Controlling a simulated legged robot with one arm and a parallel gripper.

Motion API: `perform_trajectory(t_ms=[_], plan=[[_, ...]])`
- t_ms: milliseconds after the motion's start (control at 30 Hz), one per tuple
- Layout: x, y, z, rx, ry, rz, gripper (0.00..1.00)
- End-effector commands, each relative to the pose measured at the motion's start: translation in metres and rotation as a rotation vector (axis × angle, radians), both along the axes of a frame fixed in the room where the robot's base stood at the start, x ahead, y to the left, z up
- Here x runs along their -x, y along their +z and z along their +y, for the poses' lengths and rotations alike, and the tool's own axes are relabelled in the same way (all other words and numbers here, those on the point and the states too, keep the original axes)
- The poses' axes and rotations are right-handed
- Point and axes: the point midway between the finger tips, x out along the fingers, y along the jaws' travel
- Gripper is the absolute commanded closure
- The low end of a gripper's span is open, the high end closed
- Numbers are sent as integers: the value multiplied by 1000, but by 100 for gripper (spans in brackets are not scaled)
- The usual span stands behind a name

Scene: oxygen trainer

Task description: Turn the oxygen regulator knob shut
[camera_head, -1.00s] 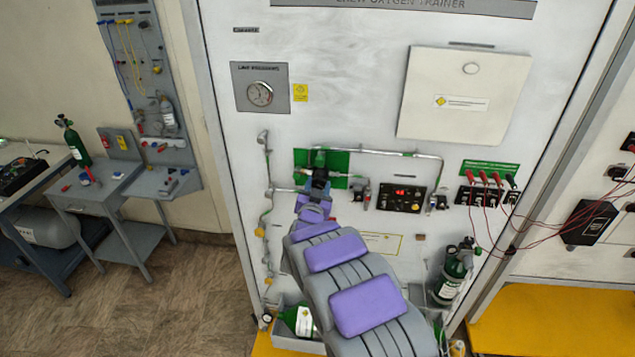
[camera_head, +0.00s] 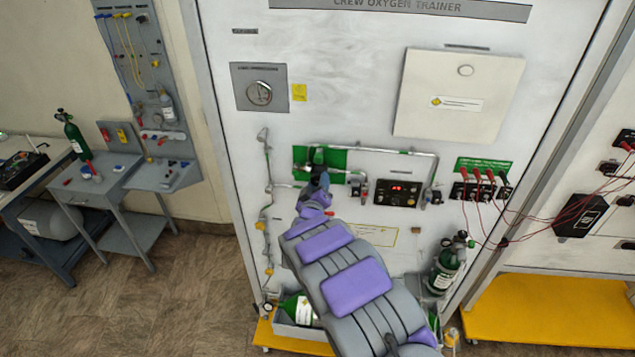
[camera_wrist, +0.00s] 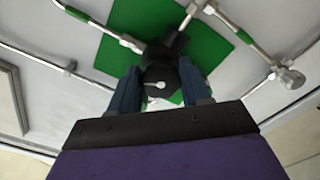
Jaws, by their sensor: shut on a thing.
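The dark regulator knob (camera_wrist: 158,92), with a small pale mark on its face, sits in front of a green plate (camera_wrist: 140,18) in the wrist view. My gripper (camera_wrist: 160,73) is shut on the knob, with one blue finger on each side. In the head view my gripper (camera_head: 319,182) reaches the lower right part of the green plate (camera_head: 300,156) on the white panel. There the knob is mostly hidden by my gripper, and its turned angle cannot be read.
Metal pipes (camera_head: 385,151) run beside the plate. A control box with a red display (camera_head: 397,192) is to the right. Red leads (camera_head: 490,185) hang further right.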

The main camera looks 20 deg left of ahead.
Motion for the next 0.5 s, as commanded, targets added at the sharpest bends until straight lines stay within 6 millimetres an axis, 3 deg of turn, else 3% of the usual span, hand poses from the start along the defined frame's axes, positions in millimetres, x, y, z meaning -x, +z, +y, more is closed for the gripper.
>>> perform_trajectory(t_ms=[500], plan=[[1,-2,-1,480,5,-107,83]])
